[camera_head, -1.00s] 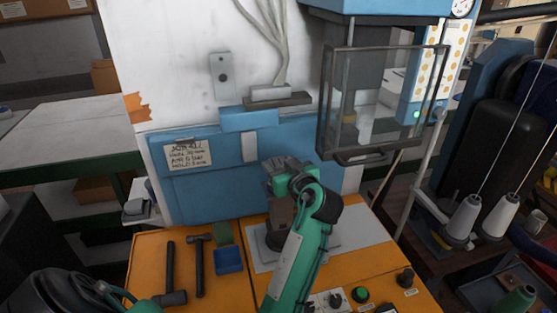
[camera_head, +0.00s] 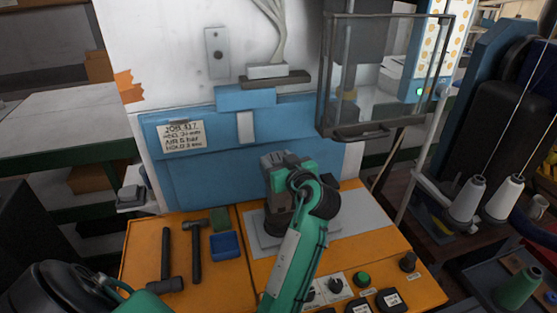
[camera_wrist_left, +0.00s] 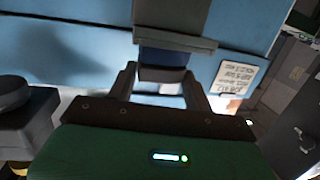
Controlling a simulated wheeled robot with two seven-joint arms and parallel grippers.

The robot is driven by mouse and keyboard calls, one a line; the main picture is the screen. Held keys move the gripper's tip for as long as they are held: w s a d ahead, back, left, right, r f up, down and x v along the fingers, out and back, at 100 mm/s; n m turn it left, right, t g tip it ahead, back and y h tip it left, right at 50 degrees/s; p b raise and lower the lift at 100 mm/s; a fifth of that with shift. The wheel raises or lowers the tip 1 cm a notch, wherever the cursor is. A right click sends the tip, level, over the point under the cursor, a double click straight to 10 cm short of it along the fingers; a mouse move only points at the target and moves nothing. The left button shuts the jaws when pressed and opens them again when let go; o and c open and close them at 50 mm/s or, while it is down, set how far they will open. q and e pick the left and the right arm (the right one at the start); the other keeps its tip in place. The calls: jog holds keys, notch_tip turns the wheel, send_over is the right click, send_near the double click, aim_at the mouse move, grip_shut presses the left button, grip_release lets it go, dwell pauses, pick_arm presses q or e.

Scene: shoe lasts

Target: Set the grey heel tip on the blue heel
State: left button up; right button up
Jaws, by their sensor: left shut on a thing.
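My left gripper (camera_head: 284,162) is above the middle of the orange bench, in front of the blue panel. In the left wrist view its two fingers (camera_wrist_left: 163,88) are shut on a small dark grey piece, the grey heel tip (camera_wrist_left: 163,73). Right against it in that view is the dark blue heel (camera_wrist_left: 165,56), with a grey flange and block (camera_wrist_left: 172,18) beyond. I cannot tell whether tip and heel touch. In the head view my wrist hides both. The right gripper is not in view.
A blue tray (camera_head: 226,246) and two hammers (camera_head: 196,255) lie left of my arm. Knobs and buttons (camera_head: 362,279) are at the right front. A framed clear guard (camera_head: 385,75) hangs at upper right. A grey plate (camera_head: 362,222) lies on the bench.

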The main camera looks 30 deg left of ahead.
pick_arm(q)
jog(key=shift+f, duration=0.2)
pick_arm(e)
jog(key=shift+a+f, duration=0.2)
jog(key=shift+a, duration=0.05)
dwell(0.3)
pick_arm(q)
jog(key=o, duration=1)
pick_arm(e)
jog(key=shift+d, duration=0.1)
pick_arm(q)
jog(key=shift+o, duration=0.2)
